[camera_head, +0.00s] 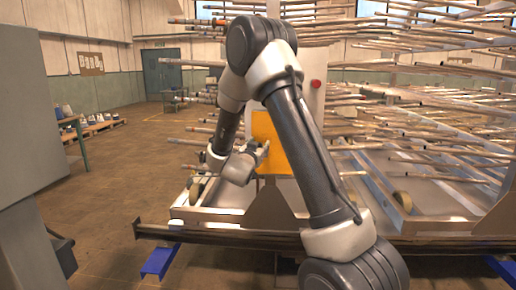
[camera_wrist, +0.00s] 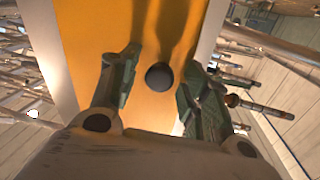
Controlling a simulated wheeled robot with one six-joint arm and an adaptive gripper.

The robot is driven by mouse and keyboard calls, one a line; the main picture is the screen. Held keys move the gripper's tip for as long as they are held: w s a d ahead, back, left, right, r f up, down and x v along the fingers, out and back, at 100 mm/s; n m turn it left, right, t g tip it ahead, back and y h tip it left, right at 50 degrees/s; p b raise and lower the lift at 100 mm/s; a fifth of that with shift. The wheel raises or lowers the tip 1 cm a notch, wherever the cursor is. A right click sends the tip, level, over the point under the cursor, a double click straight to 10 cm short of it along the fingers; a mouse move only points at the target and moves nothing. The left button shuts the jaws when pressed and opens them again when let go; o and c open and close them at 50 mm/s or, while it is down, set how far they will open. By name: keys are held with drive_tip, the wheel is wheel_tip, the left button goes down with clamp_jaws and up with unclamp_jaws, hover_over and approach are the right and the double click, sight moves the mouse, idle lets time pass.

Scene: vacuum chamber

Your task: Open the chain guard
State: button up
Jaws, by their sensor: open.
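The chain guard is a flat yellow-orange panel (camera_head: 265,126) standing upright on the rack machine in the head view, partly hidden by my arm. In the wrist view the yellow panel (camera_wrist: 100,45) fills the upper middle. A dark round knob (camera_wrist: 159,76) shows against it. My gripper (camera_wrist: 159,66) is open, with one finger on each side of the knob and a gap to both. In the head view my gripper (camera_head: 263,149) is close in front of the panel. I cannot tell whether it touches the panel.
Many long metal rods (camera_head: 440,110) stick out on the right and behind the panel. A red button (camera_head: 316,83) is on a light post near the panel. A metal frame with a dark rail (camera_head: 215,237) runs along the front. Open floor (camera_head: 120,180) lies to the left.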

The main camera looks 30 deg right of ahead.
drive_tip(key=shift+c, duration=0.3)
clamp_jaws()
drive_tip(key=shift+s, duration=0.15)
